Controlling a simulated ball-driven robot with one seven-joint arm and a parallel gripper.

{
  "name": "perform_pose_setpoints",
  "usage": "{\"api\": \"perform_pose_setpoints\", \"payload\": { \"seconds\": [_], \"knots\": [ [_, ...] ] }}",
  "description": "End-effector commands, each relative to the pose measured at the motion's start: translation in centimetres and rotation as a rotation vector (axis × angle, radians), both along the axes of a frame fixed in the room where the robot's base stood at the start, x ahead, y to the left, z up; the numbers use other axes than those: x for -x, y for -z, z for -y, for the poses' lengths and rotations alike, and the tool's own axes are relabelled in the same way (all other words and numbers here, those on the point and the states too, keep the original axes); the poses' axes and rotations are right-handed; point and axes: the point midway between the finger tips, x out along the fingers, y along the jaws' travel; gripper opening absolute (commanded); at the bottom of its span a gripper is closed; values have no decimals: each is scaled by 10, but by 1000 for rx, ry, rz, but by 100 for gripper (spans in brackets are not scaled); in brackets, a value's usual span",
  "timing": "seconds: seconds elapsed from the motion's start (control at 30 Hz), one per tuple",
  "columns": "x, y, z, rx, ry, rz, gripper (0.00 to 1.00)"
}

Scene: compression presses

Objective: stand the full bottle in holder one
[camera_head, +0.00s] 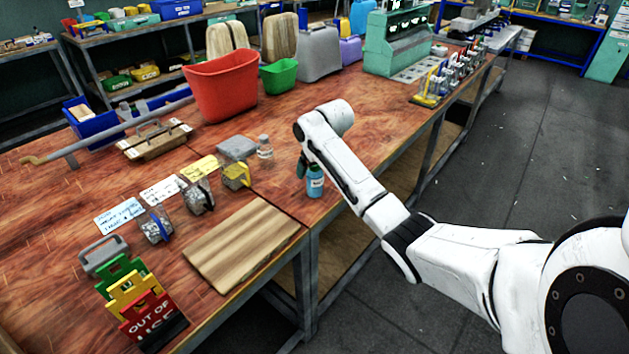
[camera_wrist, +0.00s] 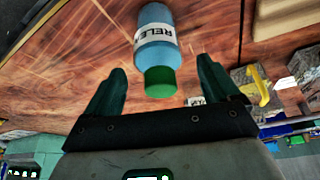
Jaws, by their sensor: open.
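A blue bottle (camera_head: 315,184) with a white label stands upright near the table's front edge. In the wrist view the blue bottle (camera_wrist: 155,52) has a green cap and partly readable label, "RELE". My gripper (camera_head: 303,167) is beside its top in the head view. In the wrist view my gripper (camera_wrist: 161,72) is open, its two dark green fingers on either side of the cap, with visible gaps. A clear bottle (camera_head: 265,148) stands farther left. Three holder-like clamps, grey-blue (camera_head: 156,226), dark (camera_head: 200,196) and yellow (camera_head: 237,176), stand by written cards; I cannot read which is holder one.
A wooden board (camera_head: 245,243) lies at the front edge. A grey block (camera_head: 237,147), a red tub (camera_head: 221,86) and a green bin (camera_head: 279,77) stand farther back. Bare tabletop lies behind the blue bottle.

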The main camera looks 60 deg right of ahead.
Motion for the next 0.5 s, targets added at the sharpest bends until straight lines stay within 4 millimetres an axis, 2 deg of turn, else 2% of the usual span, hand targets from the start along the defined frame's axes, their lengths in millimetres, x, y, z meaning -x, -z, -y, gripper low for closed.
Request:
{"api": "perform_pose_setpoints", "payload": {
  "seconds": [0.1,0.3,0.5],
  "knots": [
    [-2,6,1,0,1,0,88],
    [-2,7,1,0,1,1,88],
    [-2,7,1,0,0,0,70]
  ]
}}
